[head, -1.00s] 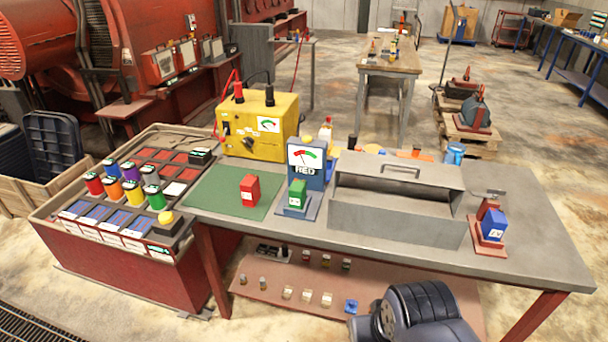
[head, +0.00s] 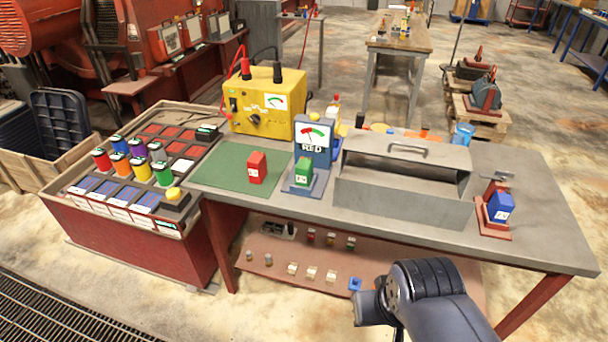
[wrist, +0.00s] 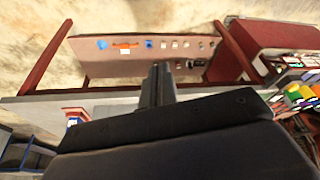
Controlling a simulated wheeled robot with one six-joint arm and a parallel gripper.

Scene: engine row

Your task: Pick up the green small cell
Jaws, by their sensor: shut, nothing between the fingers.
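Several green items show in the head view. A green block-shaped cell (head: 303,172) stands in the blue meter stand (head: 313,135) on the bench. A green cylinder (head: 163,173) stands upright in the red-sided bin at left. A tiny item with a green part (head: 351,243) stands on the low shelf under the bench. I cannot tell by size alone which is the small cell. My gripper (wrist: 157,75) shows in the wrist view, with its dark fingers together and empty. It points toward the low shelf and touches none of these items.
The bench (head: 420,236) also holds a red block (head: 257,168) on a green mat, a yellow meter box (head: 265,105), a grey open-fronted box (head: 400,200) and a blue block (head: 500,206). The low shelf (head: 265,245) holds several small pieces under the bench top.

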